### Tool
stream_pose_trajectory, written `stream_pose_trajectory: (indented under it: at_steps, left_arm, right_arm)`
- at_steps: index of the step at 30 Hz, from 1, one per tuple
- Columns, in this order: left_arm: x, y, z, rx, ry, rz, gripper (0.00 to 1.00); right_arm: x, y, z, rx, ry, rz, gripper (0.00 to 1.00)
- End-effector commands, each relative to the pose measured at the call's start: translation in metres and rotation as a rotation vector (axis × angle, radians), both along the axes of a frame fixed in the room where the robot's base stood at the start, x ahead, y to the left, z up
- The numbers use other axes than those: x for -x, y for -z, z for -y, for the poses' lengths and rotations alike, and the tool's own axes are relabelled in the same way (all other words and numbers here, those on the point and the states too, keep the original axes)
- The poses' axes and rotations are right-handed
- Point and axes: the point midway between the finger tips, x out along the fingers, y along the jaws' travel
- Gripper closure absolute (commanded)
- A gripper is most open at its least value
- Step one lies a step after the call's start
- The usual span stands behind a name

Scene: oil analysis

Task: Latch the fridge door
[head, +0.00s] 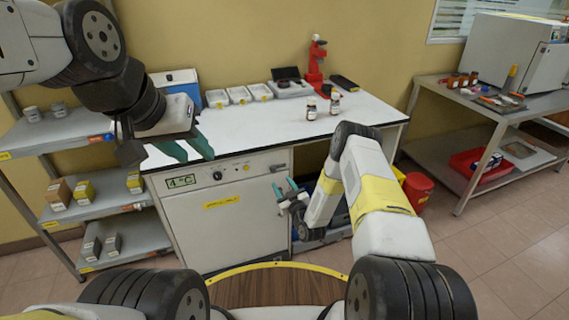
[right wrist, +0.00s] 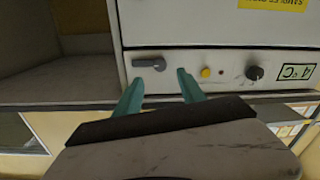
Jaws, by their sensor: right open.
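The fridge (head: 235,238) is a white unit under the bench with a yellow label on its door. The door looks closed against the front, though a small gap could not be told. Its control panel has a 4 °C display (head: 181,181), a dark knob (right wrist: 254,73) and a yellow button (right wrist: 206,72). A dark latch handle (right wrist: 150,64) lies sideways near the panel's end; the right wrist view is upside down. My right gripper (right wrist: 160,84) is open and empty in front of the panel, its fingertips near the latch handle.
A shelf rack (head: 60,135) stands left of the fridge. An open bay (right wrist: 55,85) and a red bin (head: 417,190) lie on its right in the head view.

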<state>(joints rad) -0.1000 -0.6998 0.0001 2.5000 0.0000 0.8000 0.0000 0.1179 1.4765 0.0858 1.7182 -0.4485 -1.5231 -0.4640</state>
Motion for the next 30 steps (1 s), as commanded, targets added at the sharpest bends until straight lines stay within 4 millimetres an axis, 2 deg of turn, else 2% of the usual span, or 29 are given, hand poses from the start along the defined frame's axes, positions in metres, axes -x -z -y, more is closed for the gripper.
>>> stream_pose_trajectory:
  at_steps: [4,15,19,27,30]
  left_arm:
    - [0.0,0.0,0.0,0.0,0.0,0.0,0.64]
    - [0.0,0.0,0.0,0.0,0.0,0.0,0.64]
    - [0.0,0.0,0.0,0.0,0.0,0.0,0.64]
    - [0.0,0.0,0.0,0.0,0.0,0.0,0.64]
    - [0.0,0.0,0.0,0.0,0.0,0.0,0.64]
  right_arm:
    - [-0.011,0.001,-0.005,-0.002,0.0,0.009,0.53]
    - [-0.063,0.001,-0.024,-0.001,0.001,0.006,0.53]
    - [-0.07,0.001,-0.026,-0.001,0.001,0.005,0.53]
    - [-0.072,0.001,-0.027,-0.001,0.001,0.004,0.53]
    - [-0.072,0.001,-0.027,-0.001,0.001,0.004,0.72]
